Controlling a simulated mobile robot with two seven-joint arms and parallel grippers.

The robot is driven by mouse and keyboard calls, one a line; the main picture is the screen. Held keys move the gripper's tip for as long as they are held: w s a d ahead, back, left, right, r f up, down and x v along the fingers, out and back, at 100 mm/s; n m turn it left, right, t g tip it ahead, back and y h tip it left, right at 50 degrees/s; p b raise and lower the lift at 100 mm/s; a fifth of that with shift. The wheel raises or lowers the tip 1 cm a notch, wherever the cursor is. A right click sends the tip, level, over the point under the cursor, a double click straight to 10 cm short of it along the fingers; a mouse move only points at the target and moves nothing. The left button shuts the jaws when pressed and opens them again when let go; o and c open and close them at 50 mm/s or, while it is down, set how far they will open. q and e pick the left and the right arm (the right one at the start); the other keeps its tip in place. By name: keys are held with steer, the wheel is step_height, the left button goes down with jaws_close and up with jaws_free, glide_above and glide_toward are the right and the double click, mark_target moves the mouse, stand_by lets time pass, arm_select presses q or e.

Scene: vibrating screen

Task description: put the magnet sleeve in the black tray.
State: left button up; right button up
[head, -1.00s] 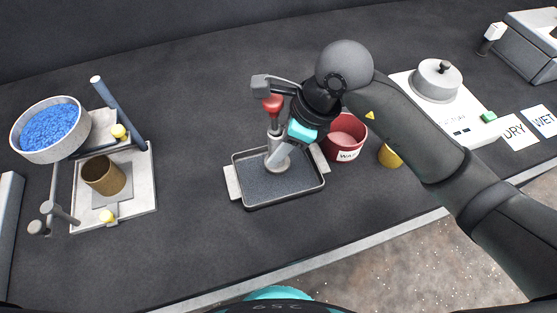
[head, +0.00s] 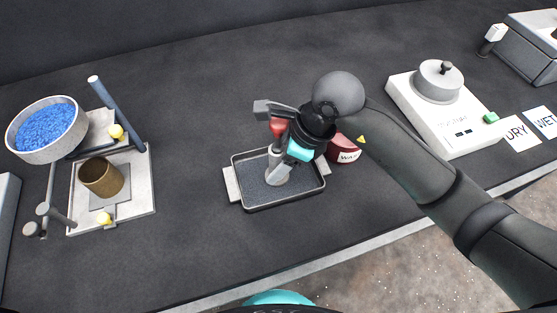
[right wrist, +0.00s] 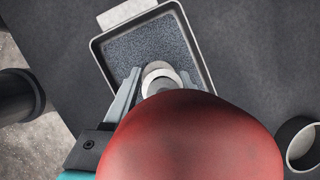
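The magnet sleeve (head: 277,170) is a pale grey tube with a flared foot and a red knob (head: 278,126) on top. My right gripper (head: 284,150) is shut on it and holds it roughly upright over the black tray (head: 253,207). In the right wrist view the fingers (right wrist: 160,85) stand either side of the sleeve's round pale flange (right wrist: 158,72), and the red knob (right wrist: 195,140) fills the lower middle. The tray's rim (right wrist: 97,50) lies around it. Whether the foot touches the tray floor I cannot tell. My left gripper is not in view.
A red tub (head: 346,150) stands close right of the tray, partly behind my arm. A white scale (head: 450,125) is farther right. At left stand a bowl of blue beads (head: 45,128) and a brown cup (head: 100,178) on a white base. The bench between is clear.

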steer(key=shift+o, duration=0.4)
steer(key=shift+r, duration=0.25)
steer(key=p+v, duration=0.2)
steer(key=v, duration=0.9)
steer(key=shift+d+r, duration=0.2)
steer(key=shift+r, duration=0.15)
